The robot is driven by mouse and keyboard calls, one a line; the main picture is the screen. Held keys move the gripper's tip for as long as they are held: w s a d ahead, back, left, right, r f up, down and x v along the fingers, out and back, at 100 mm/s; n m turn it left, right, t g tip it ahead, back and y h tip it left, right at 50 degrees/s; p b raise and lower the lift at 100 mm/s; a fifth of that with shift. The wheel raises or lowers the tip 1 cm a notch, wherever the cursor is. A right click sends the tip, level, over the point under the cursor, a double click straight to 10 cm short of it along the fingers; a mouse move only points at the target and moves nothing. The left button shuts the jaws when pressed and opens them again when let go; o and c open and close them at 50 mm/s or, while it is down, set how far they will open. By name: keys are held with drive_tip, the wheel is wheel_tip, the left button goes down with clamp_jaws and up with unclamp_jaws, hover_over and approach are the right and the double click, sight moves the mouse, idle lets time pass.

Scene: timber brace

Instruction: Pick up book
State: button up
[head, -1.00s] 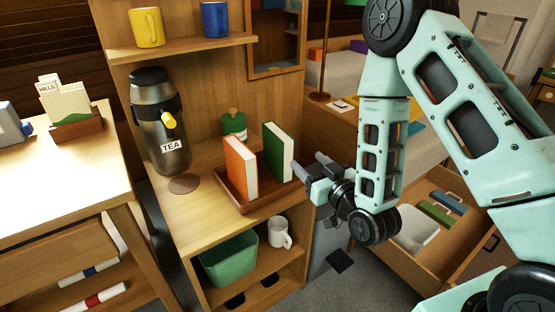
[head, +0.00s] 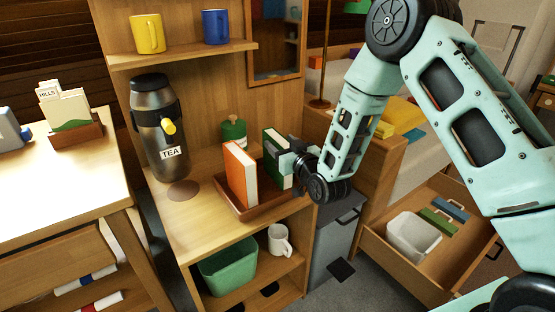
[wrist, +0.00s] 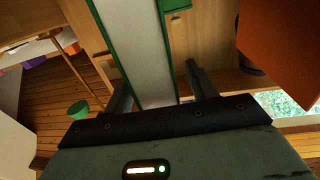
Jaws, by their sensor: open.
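A green book (head: 274,154) stands upright in a brown tray (head: 250,211) on the wooden shelf unit. An orange book (head: 240,172) stands to its left in the same tray. My gripper (head: 284,160) is at the right side of the green book and partly covers it. In the wrist view, the green book (wrist: 145,50) shows its pale page edge between the two open fingers of my gripper (wrist: 160,88). The orange book (wrist: 283,50) is at the right of that view, outside the fingers.
A dark TEA flask (head: 160,125) stands left of the tray, with a green jar (head: 233,131) behind it. A green bin (head: 228,267) and a white mug (head: 279,241) are on the shelf below. An open drawer (head: 425,262) is at the right.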

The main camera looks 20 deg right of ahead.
drive_tip(key=shift+w, duration=0.2)
drive_tip(key=shift+r, duration=0.1)
clamp_jaws()
